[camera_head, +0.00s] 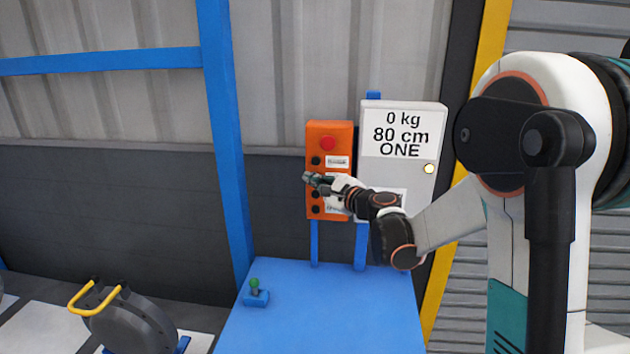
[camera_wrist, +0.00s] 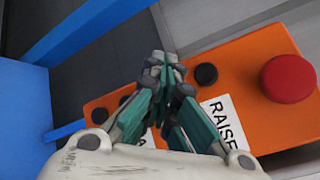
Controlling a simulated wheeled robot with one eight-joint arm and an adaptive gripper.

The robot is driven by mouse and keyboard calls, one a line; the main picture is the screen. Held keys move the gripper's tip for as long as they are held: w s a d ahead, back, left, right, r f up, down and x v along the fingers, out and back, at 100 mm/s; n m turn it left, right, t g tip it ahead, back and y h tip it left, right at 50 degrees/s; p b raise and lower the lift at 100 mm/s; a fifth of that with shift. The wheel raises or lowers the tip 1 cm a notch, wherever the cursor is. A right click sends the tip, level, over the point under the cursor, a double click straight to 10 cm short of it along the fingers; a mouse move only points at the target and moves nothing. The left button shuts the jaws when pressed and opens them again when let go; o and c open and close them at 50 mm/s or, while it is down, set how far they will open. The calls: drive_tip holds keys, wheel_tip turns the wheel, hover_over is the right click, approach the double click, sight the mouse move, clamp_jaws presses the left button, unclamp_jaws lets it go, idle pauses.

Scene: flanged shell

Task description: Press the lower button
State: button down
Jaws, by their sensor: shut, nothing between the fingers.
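An orange control box (camera_head: 342,130) hangs at the centre, with a red button (camera_head: 327,143) at its top and several black buttons below. The top black button (camera_head: 315,160) is beside a white label; the wrist view shows this button (camera_wrist: 206,74) with the label RAISE (camera_wrist: 222,122). Further down are a black button (camera_head: 315,194) and the lowest black button (camera_head: 315,209), which also shows in the wrist view (camera_wrist: 99,115). My gripper (camera_head: 307,177) is shut and empty in front of the box's middle. It hides part of the box and other labels. Contact cannot be told.
A white panel (camera_head: 427,125) reading "0 kg 80 cm ONE" stands right of the box. A blue post (camera_head: 225,130) rises at left. A grey wheel-like thing with yellow handles (camera_head: 130,325) is lower left.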

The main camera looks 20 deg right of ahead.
drive_tip(key=shift+w+d+r, duration=0.2)
drive_tip(key=shift+w+d, duration=0.15)
drive_tip(key=shift+w, duration=0.2)
idle(1.1)
drive_tip(key=shift+s+f, duration=0.1)
drive_tip(key=shift+s+a+f+b, duration=0.25)
drive_tip(key=shift+s+a+b, duration=0.05)
drive_tip(key=shift+s, duration=0.2)
drive_tip(key=s+a, duration=0.2)
drive_tip(key=s, duration=0.3)
drive_tip(key=shift+s+a, duration=0.25)
drive_tip(key=shift+s, duration=0.1)
drive_tip(key=shift+a, duration=0.1)
idle(0.4)
